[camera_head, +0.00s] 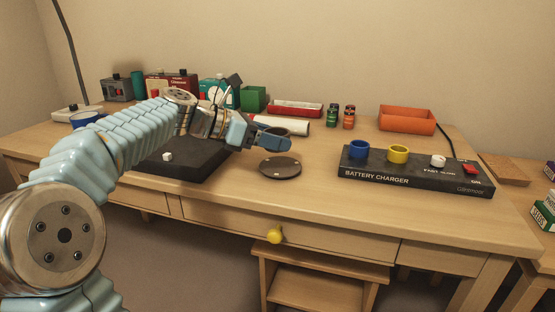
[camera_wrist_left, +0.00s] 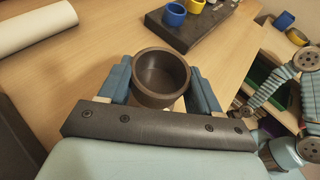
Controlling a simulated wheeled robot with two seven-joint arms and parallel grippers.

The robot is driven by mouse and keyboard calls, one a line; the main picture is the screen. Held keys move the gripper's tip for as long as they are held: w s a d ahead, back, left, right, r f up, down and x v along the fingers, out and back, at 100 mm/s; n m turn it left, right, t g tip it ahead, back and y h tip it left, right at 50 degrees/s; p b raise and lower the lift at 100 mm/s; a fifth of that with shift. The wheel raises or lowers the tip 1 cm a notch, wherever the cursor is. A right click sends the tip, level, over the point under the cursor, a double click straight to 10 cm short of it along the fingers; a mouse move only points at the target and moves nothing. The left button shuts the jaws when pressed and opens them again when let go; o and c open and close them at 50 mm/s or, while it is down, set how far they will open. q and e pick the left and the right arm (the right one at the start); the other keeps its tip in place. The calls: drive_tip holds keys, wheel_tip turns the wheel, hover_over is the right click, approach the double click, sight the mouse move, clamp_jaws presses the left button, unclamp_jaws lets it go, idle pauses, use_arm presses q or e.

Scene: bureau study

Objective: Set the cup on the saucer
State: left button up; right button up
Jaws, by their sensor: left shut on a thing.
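The cup (camera_wrist_left: 150,99) is a dark brown-grey, round, open vessel, empty inside. In the left wrist view it sits between the blue fingers of my left gripper (camera_wrist_left: 162,88), which is shut on it. In the head view my left gripper (camera_head: 267,137) holds the cup above the desk, and the fingers hide much of it. The saucer (camera_head: 280,168) is a flat dark disc on the desk, just below and slightly right of the gripper in the picture. The cup is apart from it. I do not see the saucer in the left wrist view. My right gripper is not visible.
A black battery charger (camera_head: 412,178) with blue and yellow rings stands to the right. A dark pad (camera_head: 190,160) lies to the left. A white roll (camera_head: 293,126), small cans, a green box (camera_head: 253,99) and an orange tray (camera_head: 407,119) line the back. The desk around the saucer is clear.

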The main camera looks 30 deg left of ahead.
sight(277, 166)
use_arm(q)
drive_tip(key=shift+w+f, duration=0.45)
drive_tip(key=shift+f, duration=0.1)
drive_tip(key=shift+w+d+f+b, duration=0.1)
drive_tip(key=shift+f+b, duration=0.1)
drive_tip(key=shift+f, duration=0.4)
drive_tip(key=shift+w+a+f+b, duration=0.1)
drive_tip(key=shift+w+f+b, duration=0.1)
drive_tip(key=shift+f, duration=0.45)
drive_tip(key=shift+w+d+f+b, duration=0.1)
drive_tip(key=shift+f+b, duration=0.1)
drive_tip(key=shift+f, duration=0.4)
drive_tip(key=shift+f, duration=0.1)
drive_tip(key=o, duration=1.1)
drive_tip(key=shift+s+r, duration=0.1)
drive_tip(key=shift+r, duration=0.1)
drive_tip(key=p+v, duration=0.1)
drive_tip(key=v, duration=1.1)
